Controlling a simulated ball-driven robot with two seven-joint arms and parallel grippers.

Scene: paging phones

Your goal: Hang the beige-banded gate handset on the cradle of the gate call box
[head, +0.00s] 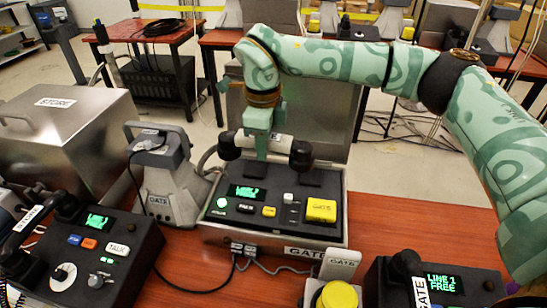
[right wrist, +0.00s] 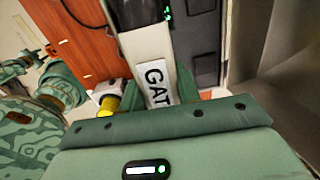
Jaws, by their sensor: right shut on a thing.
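The gate handset, dark with a pale beige band (head: 283,144), is held level by my right gripper (head: 262,150), shut on its middle. It is over the back of the gate call box (head: 270,240). Dark cradle pads (head: 255,176) show on the box top just below it; I cannot tell whether handset and cradle touch. The right wrist view shows the handset's GATE label (right wrist: 157,82) between the fingers.
A grey GATE stand (head: 170,190) is left of the box. A STORE phone (head: 90,250) is at front left. A LINE 1 phone (head: 440,285) with a GATE-labelled handset and a yellow button (head: 338,296) are at front right. Red tabletop (head: 400,225) is clear right of the box.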

